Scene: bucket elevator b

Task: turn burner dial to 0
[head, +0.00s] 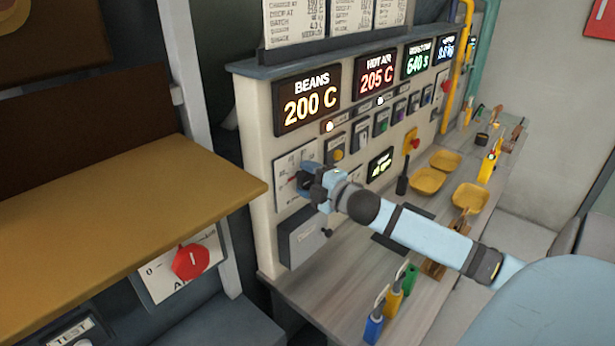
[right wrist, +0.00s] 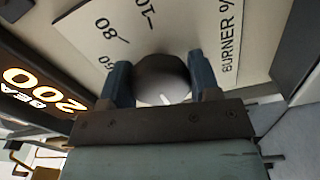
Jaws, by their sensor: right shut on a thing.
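The burner dial (right wrist: 162,76) is a round dark grey knob on a pale plate (right wrist: 100,28) marked "BURNER %", with "80" and "10" among its printed marks. A short white mark shows on the knob's face towards the gripper palm. My right gripper (right wrist: 158,72) is shut on the knob, one blue finger on each side. In the head view, my right gripper (head: 309,179) is at the plate (head: 284,163) on the left of the console and hides the knob. Which number the dial points to cannot be told. My left gripper is not in view.
The console (head: 262,210) has lit displays, "BEANS 200 C" (head: 307,104) and "HOT AIR 205 C" (head: 375,77), and small switches. Yellow trays (head: 427,181) and coloured padlocks (head: 393,303) are on the counter. A wooden shelf (head: 130,215) juts out at left, above a red rotary switch (head: 190,262).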

